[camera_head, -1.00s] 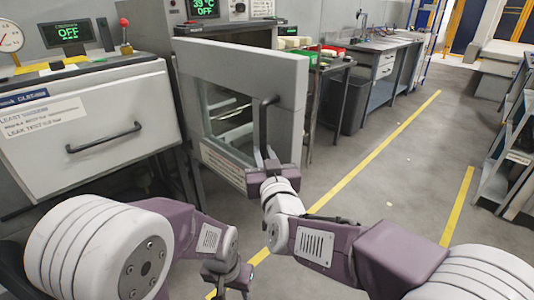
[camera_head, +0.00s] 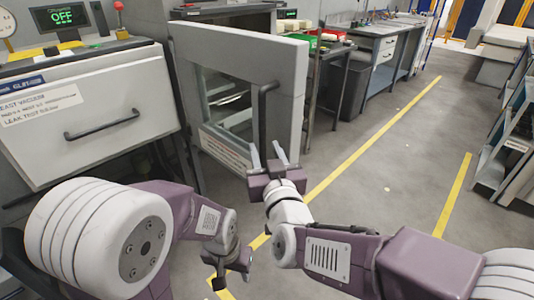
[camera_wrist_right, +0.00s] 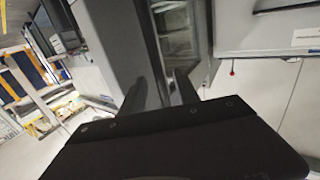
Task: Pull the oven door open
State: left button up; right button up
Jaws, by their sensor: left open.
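The oven door (camera_head: 290,85), a grey frame with a glass window, stands swung out from the oven (camera_head: 230,22) at the left back. Its dark vertical handle (camera_head: 264,115) is on the door's outer face. My right gripper (camera_head: 267,153) is at the lower end of the handle, fingers spread and holding nothing. In the right wrist view its two fingers (camera_wrist_right: 172,90) are apart, close to the door; whether they touch the handle I cannot tell. My left gripper (camera_head: 230,283) hangs low near the floor line, open and empty, away from the door.
A closed white cabinet front with a dark handle (camera_head: 102,125) stands at the left. A side table (camera_head: 318,75) with bins and a workbench (camera_head: 385,55) are behind the door. Shelving (camera_head: 505,140) stands at the right. The floor between yellow lines is clear.

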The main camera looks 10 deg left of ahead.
jog(key=v, duration=0.4)
jog(key=w+d+f+m+h, duration=0.2)
jog(key=w+d+h, duration=0.25)
jog(key=d, duration=0.45)
jog(key=w+d+f+m+h, duration=0.25)
jog(key=w+d, duration=0.25)
jog(key=d, duration=0.5)
jog(key=s+d+f+g+h, duration=0.15)
jog(key=d+f+g, duration=0.25)
jog(key=d+f, duration=0.55)
jog(key=s+d+f+g, duration=0.1)
jog(key=s+f+g, duration=0.55)
jog(key=s, duration=0.35)
jog(key=s+f+g, duration=0.5)
jog(key=s+f, duration=0.3)
jog(key=s, duration=0.2)
notch_tip(320, 180, up, 30)
jog(key=p, duration=3)
jog(key=shift+m+y, duration=0.45)
